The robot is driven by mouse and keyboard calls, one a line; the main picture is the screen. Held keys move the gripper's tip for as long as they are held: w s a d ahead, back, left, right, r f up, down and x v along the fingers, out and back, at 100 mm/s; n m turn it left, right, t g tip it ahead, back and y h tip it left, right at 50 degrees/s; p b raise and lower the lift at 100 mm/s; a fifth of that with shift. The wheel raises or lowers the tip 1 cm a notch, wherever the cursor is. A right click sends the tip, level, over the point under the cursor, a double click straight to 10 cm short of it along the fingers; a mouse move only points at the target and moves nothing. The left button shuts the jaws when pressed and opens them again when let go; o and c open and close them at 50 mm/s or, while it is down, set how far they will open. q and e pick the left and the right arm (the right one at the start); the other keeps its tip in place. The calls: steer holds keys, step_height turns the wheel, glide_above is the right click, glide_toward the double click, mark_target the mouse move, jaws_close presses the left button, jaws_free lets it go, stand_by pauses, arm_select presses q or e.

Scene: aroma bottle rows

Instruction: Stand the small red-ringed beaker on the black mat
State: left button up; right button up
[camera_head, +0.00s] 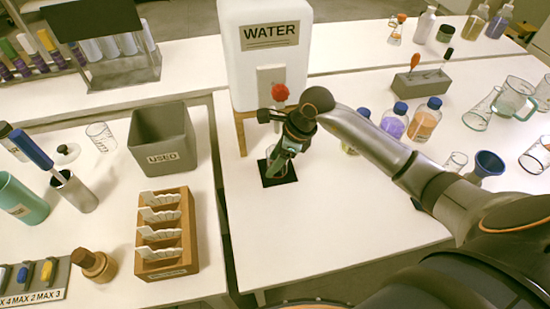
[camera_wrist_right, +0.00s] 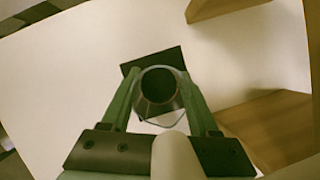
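The small beaker (camera_head: 277,164) is clear glass and appears upright over the black mat (camera_head: 283,180), in front of the water tank. I cannot make out its red ring. In the right wrist view the beaker (camera_wrist_right: 160,92) sits between the fingertips, with the mat (camera_wrist_right: 134,66) behind it. My right gripper (camera_head: 284,152) reaches down from above, its two green fingers (camera_wrist_right: 161,88) closed against the beaker's sides. Whether the beaker's base touches the mat is hard to tell. My left gripper is not in view.
The white water tank (camera_head: 262,50) with its red-topped tap (camera_head: 280,93) stands on a wooden stand just behind the mat. Capped bottles (camera_head: 424,120), a blue funnel (camera_head: 488,165) and glassware stand to the right. The table in front of the mat is clear.

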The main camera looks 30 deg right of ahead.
steer(key=o, duration=0.5)
steer(key=shift+c, duration=0.2)
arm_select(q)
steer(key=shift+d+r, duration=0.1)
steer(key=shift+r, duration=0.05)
arm_select(e)
steer(key=shift+r, duration=0.2)
steer(key=v, duration=0.2)
steer(key=shift+w+d+r+p, duration=0.1)
steer(key=shift+d+r+p, duration=0.1)
steer(key=shift+r+p, duration=0.1)
steer(key=s+d, duration=0.2)
steer(key=s+d+b, duration=0.1)
steer(key=s+d, duration=0.1)
steer(key=d, duration=0.1)
steer(key=s+d, duration=0.2)
steer(key=d, duration=0.1)
steer(key=shift+s+d, duration=0.1)
steer(key=shift+s, duration=0.2)
steer(key=shift+s+d+r+b, duration=0.1)
steer(key=shift+s+d+b, duration=0.25)
steer(key=shift+d, duration=0.15)
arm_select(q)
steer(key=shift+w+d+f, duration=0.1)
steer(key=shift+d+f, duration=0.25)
arm_select(e)
steer(key=shift+s+d, duration=0.15)
steer(key=shift+d, duration=0.05)
